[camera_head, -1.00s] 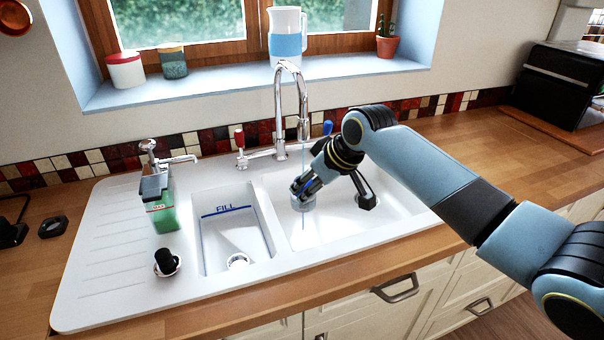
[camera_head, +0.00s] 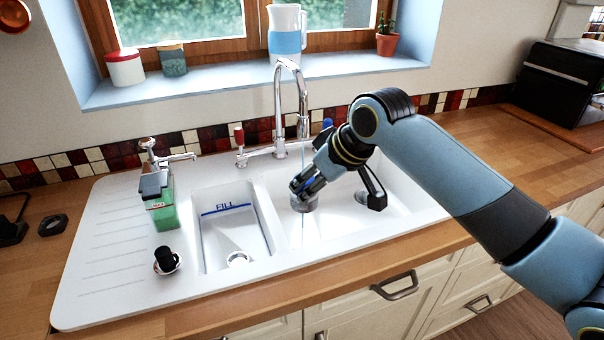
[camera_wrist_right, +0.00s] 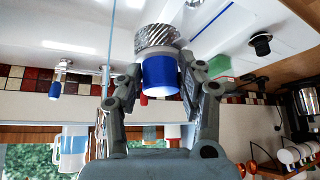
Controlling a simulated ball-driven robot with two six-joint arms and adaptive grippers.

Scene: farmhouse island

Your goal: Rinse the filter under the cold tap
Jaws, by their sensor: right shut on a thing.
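My right gripper (camera_head: 303,188) is shut on the filter (camera_head: 305,204) over the right sink basin. The tap's blue handle (camera_head: 327,124) is partly hidden by my arm.
The left basin (camera_head: 235,228) carries a FILL line. A green-filled container (camera_head: 161,210) and a small black object (camera_head: 166,258) stand left of it. A jug (camera_head: 287,35) and pots are on the windowsill. The wooden counter (camera_head: 460,140) at right is largely clear.

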